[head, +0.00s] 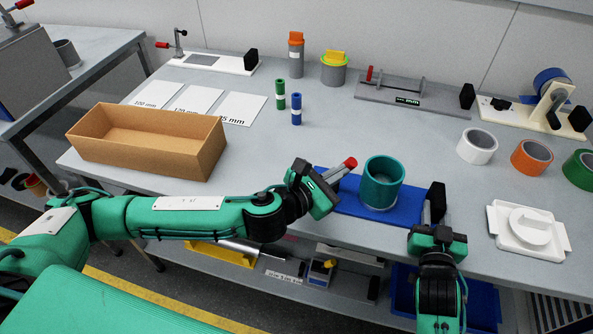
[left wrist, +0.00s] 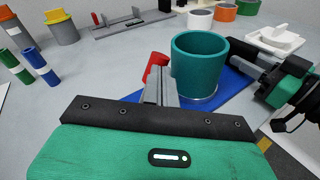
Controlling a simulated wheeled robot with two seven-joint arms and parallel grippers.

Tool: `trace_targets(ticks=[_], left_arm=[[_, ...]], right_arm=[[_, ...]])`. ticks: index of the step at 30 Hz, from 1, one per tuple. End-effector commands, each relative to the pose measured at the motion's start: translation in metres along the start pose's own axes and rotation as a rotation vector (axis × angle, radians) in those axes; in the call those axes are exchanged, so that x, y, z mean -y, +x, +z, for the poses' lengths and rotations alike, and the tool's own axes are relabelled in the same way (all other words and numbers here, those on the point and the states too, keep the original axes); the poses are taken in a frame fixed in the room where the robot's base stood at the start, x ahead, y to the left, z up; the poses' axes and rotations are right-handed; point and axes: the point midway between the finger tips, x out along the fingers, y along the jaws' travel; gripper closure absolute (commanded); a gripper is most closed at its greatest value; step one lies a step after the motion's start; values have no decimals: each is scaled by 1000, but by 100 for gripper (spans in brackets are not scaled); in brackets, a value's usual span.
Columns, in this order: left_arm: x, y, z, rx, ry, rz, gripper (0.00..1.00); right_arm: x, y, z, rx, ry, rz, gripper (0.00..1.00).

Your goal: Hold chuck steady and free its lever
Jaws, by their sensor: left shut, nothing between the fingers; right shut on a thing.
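The chuck is a blue base plate (head: 342,203) near the table's front edge, with a teal cup-shaped cylinder (head: 383,182) upright on it and a black block (head: 437,199) at its right end. Its red-handled lever (head: 345,166) sticks out left of the cylinder. My left gripper (head: 328,186) is shut and empty beside the lever; in the left wrist view its fingers (left wrist: 160,86) lie just in front of the red handle (left wrist: 155,66). Whether they touch it I cannot tell. My right gripper (head: 432,217) is shut on the black block at the plate's right end; the exact contact is partly hidden.
An open cardboard box (head: 150,142) stands at left. Tape rolls (head: 477,147) and a white tray-like part (head: 527,229) lie at right. Green and blue small cylinders (head: 296,109) and other fixtures (head: 410,95) stand behind.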

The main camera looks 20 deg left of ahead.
Motion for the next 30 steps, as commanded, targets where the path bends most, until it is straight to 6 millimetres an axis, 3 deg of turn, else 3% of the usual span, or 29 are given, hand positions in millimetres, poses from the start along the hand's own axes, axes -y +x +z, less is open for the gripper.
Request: trace_targets(ticks=[12, 16, 30], left_arm=[[0, 0, 0, 0, 0, 0, 100], [0, -9, -1, -1, 0, 0, 100], [0, -98, -1, -2, 1, 1, 100]], right_arm=[[0, 0, 3, 6, -1, 1, 100], [0, 0, 3, 6, -1, 1, 100], [0, 0, 3, 6, -1, 1, 100]])
